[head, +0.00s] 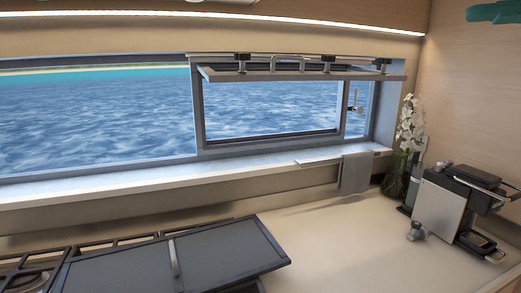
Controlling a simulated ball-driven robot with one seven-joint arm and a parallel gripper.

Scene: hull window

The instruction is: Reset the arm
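My gripper and arm do not show clearly in the head view, so I cannot see whether the gripper holds anything. The hull window (95,112) runs along the wall and shows blue water outside. Its right part has a framed pane (268,108) under a tilted-out panel (300,73) with a handle and black fittings along it. A small latch-like fitting (355,103) sits at the right end of the window.
A counter (335,235) runs below the window sill (120,183). A hob (30,270) with a dark panel (215,250) over it is at lower left. The middle counter is clear.

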